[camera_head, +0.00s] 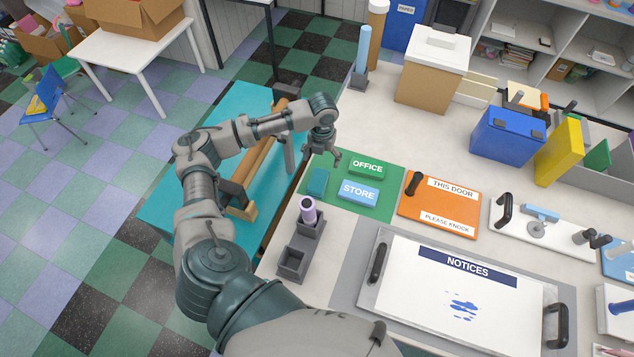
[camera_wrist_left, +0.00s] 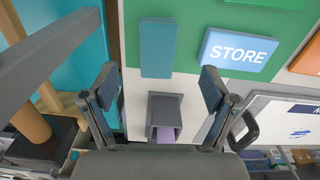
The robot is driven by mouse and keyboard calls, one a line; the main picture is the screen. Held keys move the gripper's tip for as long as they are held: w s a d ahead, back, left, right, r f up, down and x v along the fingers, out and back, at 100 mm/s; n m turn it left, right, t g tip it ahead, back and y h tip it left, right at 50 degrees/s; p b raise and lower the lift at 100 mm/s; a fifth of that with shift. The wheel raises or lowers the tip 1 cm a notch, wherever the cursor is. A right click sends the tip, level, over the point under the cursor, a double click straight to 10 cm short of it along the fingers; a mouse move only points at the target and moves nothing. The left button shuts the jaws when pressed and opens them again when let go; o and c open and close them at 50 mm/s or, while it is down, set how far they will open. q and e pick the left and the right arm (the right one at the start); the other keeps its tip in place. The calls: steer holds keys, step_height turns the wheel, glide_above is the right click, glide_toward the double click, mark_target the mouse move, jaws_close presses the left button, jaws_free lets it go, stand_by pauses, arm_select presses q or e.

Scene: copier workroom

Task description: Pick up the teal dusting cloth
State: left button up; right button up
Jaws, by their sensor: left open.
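The teal dusting cloth (camera_head: 317,182) looks like a small flat teal block at the left end of the green mat (camera_head: 345,160), left of the blue STORE sign (camera_head: 358,193). In the left wrist view the cloth (camera_wrist_left: 157,47) lies beyond the fingertips, roughly centred between them. My left gripper (camera_head: 322,156) is above the counter's left edge, close to the cloth and apart from it. In the left wrist view its two fingers (camera_wrist_left: 159,77) are spread wide, with nothing held. My right gripper does not show.
A dark two-part holder (camera_head: 291,262) with a lilac tube (camera_head: 308,208) stands near the cloth. The green OFFICE sign (camera_head: 367,168) lies behind the STORE sign. A NOTICES board (camera_head: 455,300) and an orange door sign (camera_head: 440,208) lie rightward. A teal table (camera_head: 165,207) adjoins the counter's left side.

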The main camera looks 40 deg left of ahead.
mark_target(319, 174)
arm_select(q)
steer(key=f, duration=0.3)
steer(key=shift+d+f, duration=0.4)
steer(key=shift+a+f, duration=0.15)
steer(key=shift+f, duration=0.1)
steer(key=f, duration=0.1)
steer(key=a+f, duration=0.1)
steer(key=f, duration=0.3)
steer(key=shift+s+a, duration=0.25)
steer(key=shift+a, duration=0.05)
steer(key=shift+f, duration=0.25)
steer(key=shift+d+r, duration=0.1)
steer(key=shift+d, duration=0.5)
steer(key=shift+c, duration=1)
steer(key=shift+d+r, duration=0.1)
steer(key=c, duration=0.9)
steer(key=shift+a, duration=0.35)
steer(key=shift+c, duration=0.2)
step_height(319, 174, up, 9)
steer(key=shift+d, duration=0.1)
steer(key=shift+r, duration=0.45)
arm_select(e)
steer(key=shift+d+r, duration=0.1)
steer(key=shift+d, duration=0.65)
